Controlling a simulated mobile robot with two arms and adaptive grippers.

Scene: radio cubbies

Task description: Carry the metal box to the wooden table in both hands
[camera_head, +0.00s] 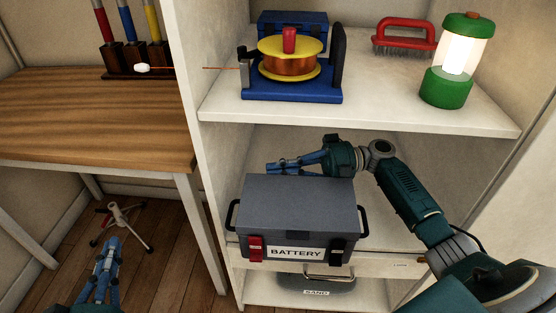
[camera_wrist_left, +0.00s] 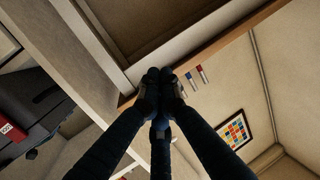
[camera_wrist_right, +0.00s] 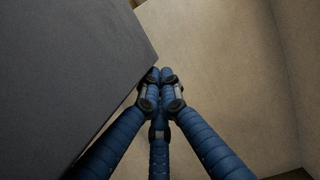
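The metal box (camera_head: 299,205), dark grey and labelled BATTERY, stands upright on the middle shelf (camera_head: 385,234). It has a black handle at each end and a red and a black latch in front. It also shows in the left wrist view (camera_wrist_left: 35,103) and right wrist view (camera_wrist_right: 65,70). My right gripper (camera_head: 270,168) is shut and empty, reaching leftward behind the box; whether it touches cannot be told. My left gripper (camera_head: 112,240) is shut and empty, low at the left, apart from the box. The wooden table (camera_head: 85,120) is at the left.
The upper shelf (camera_head: 385,110) holds a wire spool (camera_head: 290,65), a blue case (camera_head: 292,28), a red brush (camera_head: 405,35) and a green lantern (camera_head: 455,60). A grey SAND case (camera_head: 318,285) is below. A small tripod (camera_head: 122,222) stands on the floor. Tool holders line the table's back.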

